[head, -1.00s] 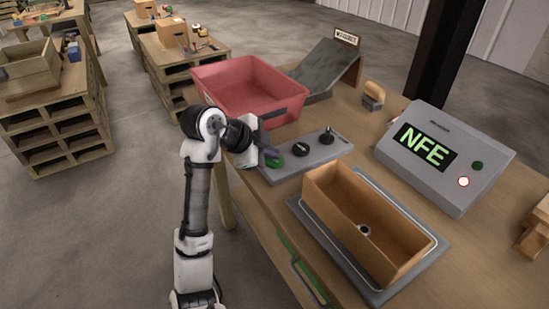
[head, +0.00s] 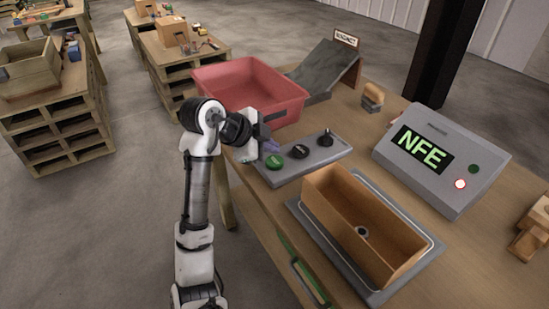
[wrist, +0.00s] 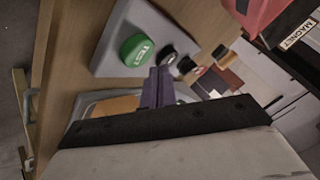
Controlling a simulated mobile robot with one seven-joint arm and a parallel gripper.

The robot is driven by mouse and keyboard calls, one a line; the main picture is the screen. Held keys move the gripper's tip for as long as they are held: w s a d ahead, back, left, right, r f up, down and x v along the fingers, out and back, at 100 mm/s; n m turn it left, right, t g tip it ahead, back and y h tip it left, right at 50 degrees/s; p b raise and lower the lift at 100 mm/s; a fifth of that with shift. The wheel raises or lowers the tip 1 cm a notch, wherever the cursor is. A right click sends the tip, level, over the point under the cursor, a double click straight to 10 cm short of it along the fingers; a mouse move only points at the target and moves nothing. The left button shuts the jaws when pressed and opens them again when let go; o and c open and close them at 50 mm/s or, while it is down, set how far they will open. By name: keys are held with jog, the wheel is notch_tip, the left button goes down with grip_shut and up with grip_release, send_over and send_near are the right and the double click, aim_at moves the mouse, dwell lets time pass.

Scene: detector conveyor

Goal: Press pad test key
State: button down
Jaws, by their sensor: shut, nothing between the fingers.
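The grey control pad (head: 310,159) lies on the wooden table. Its green test key (head: 274,161) is at the left end, with a black key (head: 300,151) and a black knob (head: 326,138) to its right. In the wrist view the green key (wrist: 137,50) reads "TEST" and is uncovered. My gripper (head: 270,146), with purplish fingers, is shut and empty just above and behind the green key in the head view. In the wrist view its fingers (wrist: 157,88) are below and right of the key. They look apart from it.
A red bin (head: 250,88) stands behind the pad. A cardboard box (head: 365,225) sits on a grey tray in front. A grey console (head: 440,160) shows "NFE", with a lit red-rimmed lamp (head: 460,184). A dark ramp (head: 327,70) is at the back.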

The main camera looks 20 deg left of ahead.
aim_at(271, 162)
jog(key=shift+r+p, duration=1.2)
jog(key=shift+r, duration=0.85)
